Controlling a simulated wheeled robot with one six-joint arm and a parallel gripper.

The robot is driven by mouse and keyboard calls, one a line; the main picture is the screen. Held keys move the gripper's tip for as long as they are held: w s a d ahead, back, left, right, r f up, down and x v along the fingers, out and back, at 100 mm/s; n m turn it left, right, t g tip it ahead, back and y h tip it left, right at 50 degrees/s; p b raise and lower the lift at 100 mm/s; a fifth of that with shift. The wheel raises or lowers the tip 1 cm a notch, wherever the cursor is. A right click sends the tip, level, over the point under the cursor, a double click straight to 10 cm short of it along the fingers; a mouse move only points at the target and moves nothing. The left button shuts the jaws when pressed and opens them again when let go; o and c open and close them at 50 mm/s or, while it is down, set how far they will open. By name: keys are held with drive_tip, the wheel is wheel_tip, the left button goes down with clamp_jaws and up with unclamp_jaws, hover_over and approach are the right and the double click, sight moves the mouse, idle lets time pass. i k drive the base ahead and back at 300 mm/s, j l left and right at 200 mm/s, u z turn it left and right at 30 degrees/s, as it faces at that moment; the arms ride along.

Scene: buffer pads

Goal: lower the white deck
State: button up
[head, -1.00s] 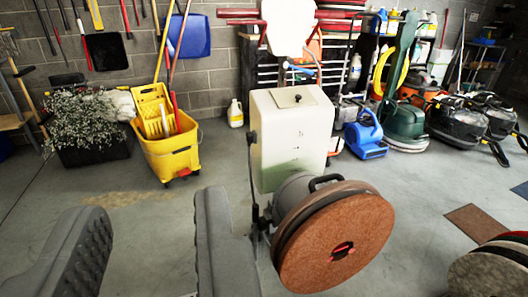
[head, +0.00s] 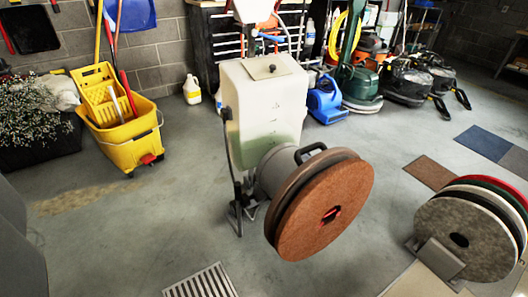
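The floor machine with a white tank (head: 262,98) stands in the middle of the head view. Its round deck (head: 290,205) is tipped up on its side, with a brown pad (head: 325,212) facing me and a red centre. A dark loop handle (head: 311,150) sits above the grey motor housing. I see no separate part that is plainly a white deck. A grey part of my gripper or arm shows at the left edge, well apart from the machine. My fingertips are out of the picture or cut off, so their opening is hidden.
A yellow mop bucket (head: 128,140) stands at the left by a plant box (head: 38,145). A rack of round pads (head: 465,235) is at the right, beside floor mats (head: 430,173). A floor grate (head: 200,283) lies in front. Other machines line the back. Bare floor surrounds the machine.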

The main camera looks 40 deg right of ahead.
sight(286, 170)
drive_tip(key=i, duration=3.3)
drive_tip(key=i+j+z, duration=0.1)
drive_tip(key=i+z, duration=0.25)
drive_tip(key=i, duration=0.2)
drive_tip(key=i+j+z, duration=0.3)
drive_tip(key=i, duration=0.2)
drive_tip(key=z, duration=3.7)
drive_tip(key=i+l+z, duration=0.2)
drive_tip(key=i, duration=0.25)
